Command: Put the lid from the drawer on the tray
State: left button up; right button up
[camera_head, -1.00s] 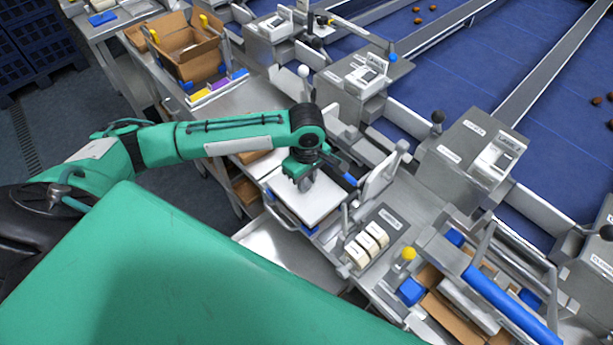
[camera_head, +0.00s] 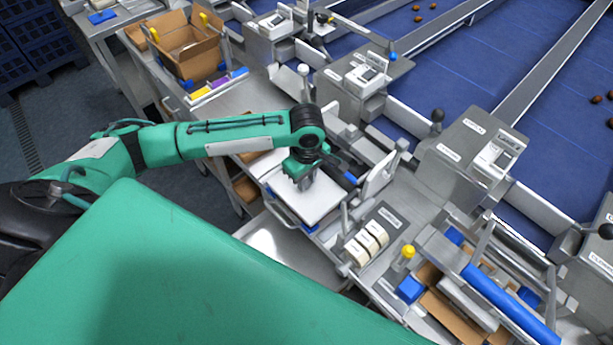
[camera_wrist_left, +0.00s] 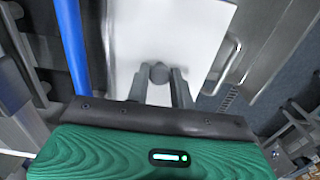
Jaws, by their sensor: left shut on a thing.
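The lid (camera_head: 322,200) is a flat white plate with a grey knob, lying level over the work place between the machine stations. In the left wrist view the lid (camera_wrist_left: 185,30) fills the middle, and its knob (camera_wrist_left: 158,72) stands between the fingers. My left gripper (camera_head: 303,182) is over the lid, pointing down, with its fingers (camera_wrist_left: 159,80) shut on the knob. The tray is hidden under the lid; I cannot tell whether the lid rests on it or hangs just above. An open metal drawer (camera_head: 268,243) shows below at the front, its visible part empty. My right gripper is out of view.
A scale-like plate (camera_head: 382,176) on a bracket stands close to the right of the lid. White blocks (camera_head: 366,244) and a yellow knob (camera_head: 408,252) are on the right. A cardboard box (camera_head: 182,50) stands at the back left. Blue conveyor belts (camera_head: 440,60) run behind.

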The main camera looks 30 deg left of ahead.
pick_arm(q)
jog(key=shift+f, duration=0.4)
jog(key=o, duration=1.4)
jog(key=shift+o, duration=0.2)
notch_tip(320, 180, up, 7)
jog(key=p, duration=1)
